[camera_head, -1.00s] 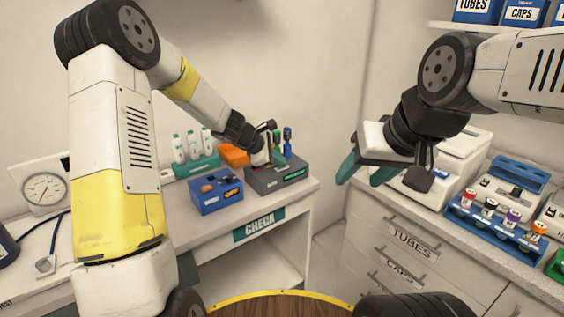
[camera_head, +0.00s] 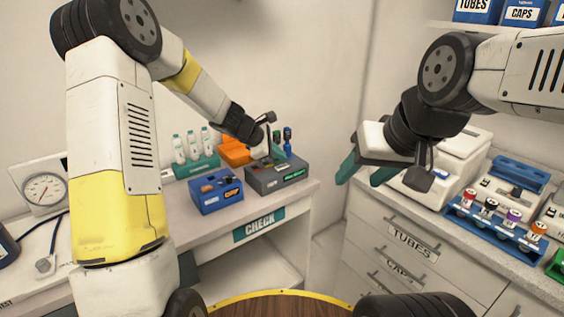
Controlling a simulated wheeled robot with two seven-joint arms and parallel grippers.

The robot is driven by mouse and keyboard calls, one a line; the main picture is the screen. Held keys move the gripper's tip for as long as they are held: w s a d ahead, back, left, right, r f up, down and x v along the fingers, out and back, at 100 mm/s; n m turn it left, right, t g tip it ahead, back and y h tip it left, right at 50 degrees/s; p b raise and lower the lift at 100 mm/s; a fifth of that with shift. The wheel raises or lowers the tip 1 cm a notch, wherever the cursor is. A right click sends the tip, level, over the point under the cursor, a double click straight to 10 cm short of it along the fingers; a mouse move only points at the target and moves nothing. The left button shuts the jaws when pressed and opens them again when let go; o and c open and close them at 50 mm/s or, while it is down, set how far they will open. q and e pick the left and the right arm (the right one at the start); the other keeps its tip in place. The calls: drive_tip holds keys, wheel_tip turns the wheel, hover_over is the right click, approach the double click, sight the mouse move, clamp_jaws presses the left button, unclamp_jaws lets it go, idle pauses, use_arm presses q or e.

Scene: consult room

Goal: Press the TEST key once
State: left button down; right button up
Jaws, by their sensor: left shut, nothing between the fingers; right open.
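I cannot make out a key marked TEST; the top of the box is partly hidden by my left gripper. My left gripper (camera_head: 272,157) is shut and empty, its fingers pointing down just over the top of the grey box. I cannot tell whether the tips touch it. My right gripper (camera_head: 367,173) is open and empty, over the front of the right-hand counter, away from the grey box.
A blue box (camera_head: 216,197) stands just left of the grey box. Behind are an orange container (camera_head: 235,153) and a teal rack (camera_head: 196,166) of white bottles. A gauge (camera_head: 42,188) is at far left. A blue tube rack (camera_head: 494,232) stands on the right counter.

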sight(279, 168)
use_arm(q)
drive_tip(key=shift+r, duration=2.2)
drive_tip(key=shift+s+r, duration=0.2)
drive_tip(key=shift+r, duration=0.05)
drive_tip(key=s+a+r+m+y, duration=0.1)
drive_tip(key=s+a+r+m, duration=0.1)
drive_tip(key=s+r+m, duration=0.4)
drive_tip(key=s+a+r+m, duration=0.2)
drive_tip(key=s+r+m, duration=0.15)
drive_tip(key=s, duration=0.55)
drive_tip(key=s+a+m+y, duration=0.1)
drive_tip(key=s+a+m, duration=0.3)
drive_tip(key=s, duration=0.6)
drive_tip(key=s+a+m+y, duration=0.2)
drive_tip(key=s+a+m, duration=0.2)
drive_tip(key=s, duration=0.5)
drive_tip(key=shift+s+a+r+y, duration=0.3)
drive_tip(key=shift+s+a+r, duration=0.1)
drive_tip(key=shift+a, duration=0.35)
